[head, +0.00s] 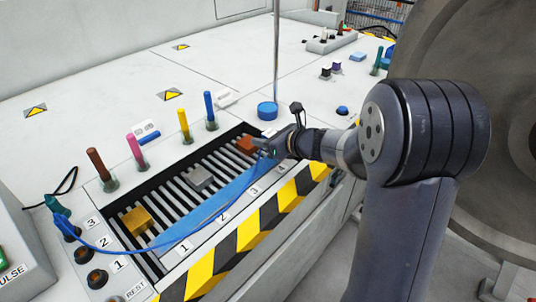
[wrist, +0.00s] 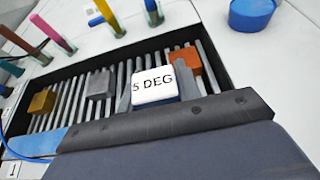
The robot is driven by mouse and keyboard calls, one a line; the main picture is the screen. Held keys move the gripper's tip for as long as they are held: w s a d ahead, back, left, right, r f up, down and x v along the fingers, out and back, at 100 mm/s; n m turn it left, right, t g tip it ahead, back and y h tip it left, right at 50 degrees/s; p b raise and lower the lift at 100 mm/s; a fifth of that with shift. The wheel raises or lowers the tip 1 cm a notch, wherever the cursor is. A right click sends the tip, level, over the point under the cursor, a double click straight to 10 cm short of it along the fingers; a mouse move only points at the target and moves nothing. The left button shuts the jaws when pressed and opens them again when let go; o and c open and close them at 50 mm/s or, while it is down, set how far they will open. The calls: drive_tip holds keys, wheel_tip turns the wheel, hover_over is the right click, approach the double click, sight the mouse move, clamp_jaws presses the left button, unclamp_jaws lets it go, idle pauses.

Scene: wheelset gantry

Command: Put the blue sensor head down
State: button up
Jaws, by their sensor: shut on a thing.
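My gripper (head: 272,148) is over the right part of a slatted black tray (head: 133,200), shut on the blue sensor head, which is mostly hidden in the head view. In the wrist view, a white block face marked "5 DEG" (wrist: 153,86) shows just beyond the dark gripper edge (wrist: 165,122). I cannot tell whether the held thing touches the tray.
In the tray are a brass block (head: 136,220), a grey block (head: 199,178) and an orange block (head: 246,144). Several coloured pens stand behind it. A blue round pot (head: 267,110) and a thin upright post (head: 276,50) stand near the gripper. A large grey wheel (head: 480,60) is at right.

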sight(266, 158)
drive_tip(key=shift+f+b, duration=0.6)
drive_tip(key=shift+f, duration=1.65)
drive_tip(key=shift+f, duration=0.2)
drive_tip(key=o, duration=1)
drive_tip(key=shift+r, duration=0.15)
drive_tip(key=shift+d+r, duration=0.1)
drive_tip(key=shift+r, duration=0.1)
drive_tip(key=p+v, duration=0.1)
drive_tip(key=v, duration=1)
drive_tip(key=shift+s+d+p, duration=0.35)
drive_tip(key=shift+p, duration=0.05)
